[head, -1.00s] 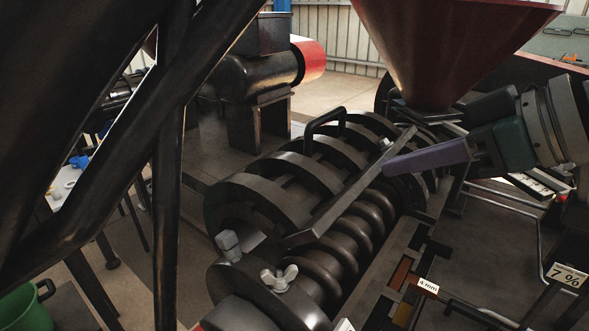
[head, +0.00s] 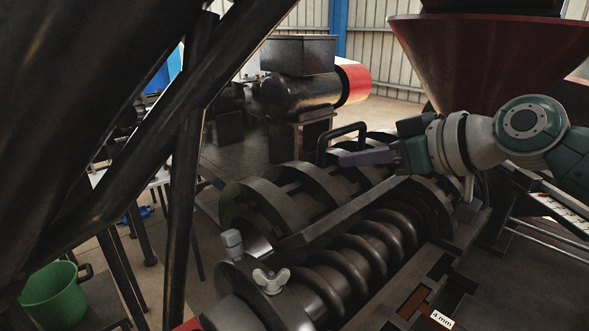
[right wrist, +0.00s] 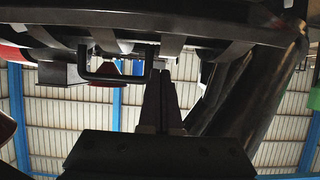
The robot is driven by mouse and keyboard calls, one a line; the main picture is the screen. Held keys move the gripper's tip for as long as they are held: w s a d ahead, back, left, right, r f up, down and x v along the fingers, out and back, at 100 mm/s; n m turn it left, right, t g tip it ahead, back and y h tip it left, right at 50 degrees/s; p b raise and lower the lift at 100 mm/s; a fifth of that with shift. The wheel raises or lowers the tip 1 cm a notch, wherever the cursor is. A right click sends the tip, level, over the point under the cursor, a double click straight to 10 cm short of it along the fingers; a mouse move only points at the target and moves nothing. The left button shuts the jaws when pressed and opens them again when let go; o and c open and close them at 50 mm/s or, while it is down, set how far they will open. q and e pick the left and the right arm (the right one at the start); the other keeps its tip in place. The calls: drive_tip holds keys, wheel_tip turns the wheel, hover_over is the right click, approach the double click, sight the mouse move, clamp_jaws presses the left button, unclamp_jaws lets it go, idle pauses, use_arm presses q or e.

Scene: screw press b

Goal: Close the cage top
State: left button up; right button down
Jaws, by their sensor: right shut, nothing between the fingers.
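The cage top (head: 290,200) is a dark ribbed half-cylinder with a black bar handle (head: 341,138). It stands swung up along the far side of the press, and the ribbed screw (head: 355,255) is bare in front of it. My right gripper (head: 342,160), with purple fingers, is shut and empty just beside the handle, over the cage top's upper edge. I cannot tell whether it touches. In the right wrist view the handle (right wrist: 82,68) hangs at upper left, left of the fingertips (right wrist: 163,75). My left gripper is not in view.
A wing nut (head: 271,281) and a bolt (head: 232,243) sit at the near end flange. The red hopper (head: 480,60) rises behind my right arm. A motor (head: 300,95) stands behind the press. Dark frame bars fill the left, with a green bucket (head: 50,295) below.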

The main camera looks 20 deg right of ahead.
drive_tip(key=shift+s+d+f+p, duration=0.2)
drive_tip(key=shift+s+f, duration=0.25)
drive_tip(key=shift+s, duration=0.05)
drive_tip(key=shift+s+d+f+p, duration=0.15)
drive_tip(key=shift+s+f+p, duration=0.05)
drive_tip(key=shift+s+f, duration=0.25)
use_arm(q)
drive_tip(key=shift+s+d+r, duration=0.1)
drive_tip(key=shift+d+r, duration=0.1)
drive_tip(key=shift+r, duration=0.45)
use_arm(e)
drive_tip(key=shift+s+d+f, duration=0.25)
drive_tip(key=shift+s+f, duration=0.2)
drive_tip(key=shift+f, duration=0.1)
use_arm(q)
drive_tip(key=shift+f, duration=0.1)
